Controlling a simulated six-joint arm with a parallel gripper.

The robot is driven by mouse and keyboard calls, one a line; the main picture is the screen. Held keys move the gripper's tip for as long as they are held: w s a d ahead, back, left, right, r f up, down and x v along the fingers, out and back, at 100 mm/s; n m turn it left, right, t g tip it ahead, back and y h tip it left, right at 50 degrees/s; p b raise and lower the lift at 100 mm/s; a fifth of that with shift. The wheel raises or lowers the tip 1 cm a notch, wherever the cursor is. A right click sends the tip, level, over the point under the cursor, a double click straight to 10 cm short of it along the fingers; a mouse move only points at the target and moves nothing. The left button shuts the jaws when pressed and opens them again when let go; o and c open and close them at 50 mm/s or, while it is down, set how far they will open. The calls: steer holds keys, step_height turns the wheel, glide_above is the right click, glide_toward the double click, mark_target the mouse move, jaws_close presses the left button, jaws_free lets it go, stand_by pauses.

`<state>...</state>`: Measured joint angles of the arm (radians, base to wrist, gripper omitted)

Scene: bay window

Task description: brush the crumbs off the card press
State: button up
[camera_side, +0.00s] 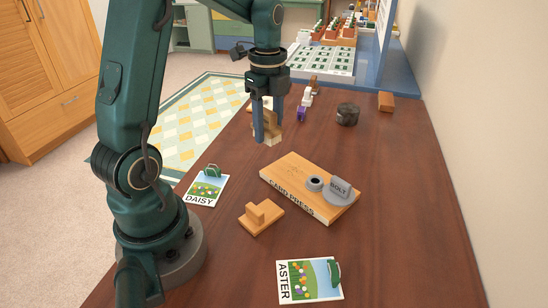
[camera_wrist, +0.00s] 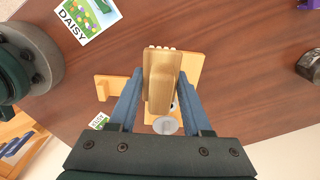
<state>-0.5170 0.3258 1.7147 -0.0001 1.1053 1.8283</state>
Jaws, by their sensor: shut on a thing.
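My gripper (camera_side: 270,136) is shut on a wooden brush (camera_side: 271,125) with a pale lower end. In the wrist view the brush (camera_wrist: 162,80) sits between the two blue fingers, with small white tufts at its far edge. The card press (camera_side: 288,181) is a flat wooden block with its name on its side. It lies on the table, and my gripper is above the table near its far left end. A grey ring (camera_side: 314,184) and a grey piece marked BOLT (camera_side: 340,190) sit on its right part. I cannot make out crumbs on it.
A small wooden piece with an upright grip (camera_side: 261,216) lies left of the press. The DAISY card (camera_side: 206,190) and ASTER card (camera_side: 309,281) lie flat nearby, each with a green object. A dark round object (camera_side: 347,114) and wooden block (camera_side: 385,102) stand farther back. Right table is clear.

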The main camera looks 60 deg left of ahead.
mark_target(305, 164)
steer(key=shift+w+d+f+m, duration=0.15)
steer(key=shift+d+f+m, duration=0.2)
steer(key=shift+d+f, duration=0.6)
steer(key=shift+w+d+f+m, duration=0.2)
steer(key=shift+d+f+m, duration=0.35)
steer(key=shift+f, duration=0.75)
steer(key=shift+w+d+f+m, duration=0.15)
steer(key=shift+d+f+m, duration=0.05)
steer(key=shift+d+f, duration=0.8)
steer(key=shift+a+f, duration=0.1)
steer(key=shift+f, duration=0.8)
jaws_close()
steer(key=shift+w+a+r, duration=0.15)
steer(key=shift+w, duration=0.4)
steer(key=shift+w+a, duration=0.25)
steer(key=shift+w, duration=0.8)
steer(key=shift+w+a, duration=0.25)
steer(key=shift+w, duration=0.7)
steer(key=shift+w+a, duration=0.25)
steer(key=shift+w, duration=0.65)
steer(key=shift+s+d, duration=0.3)
steer(key=shift+s, duration=0.8)
steer(key=shift+s+d, duration=0.25)
steer(key=shift+s, duration=0.85)
steer(key=shift+s+d, duration=0.3)
steer(key=shift+s, duration=0.95)
step_height(305, 164, up, 8)
steer(key=shift+d, duration=0.1)
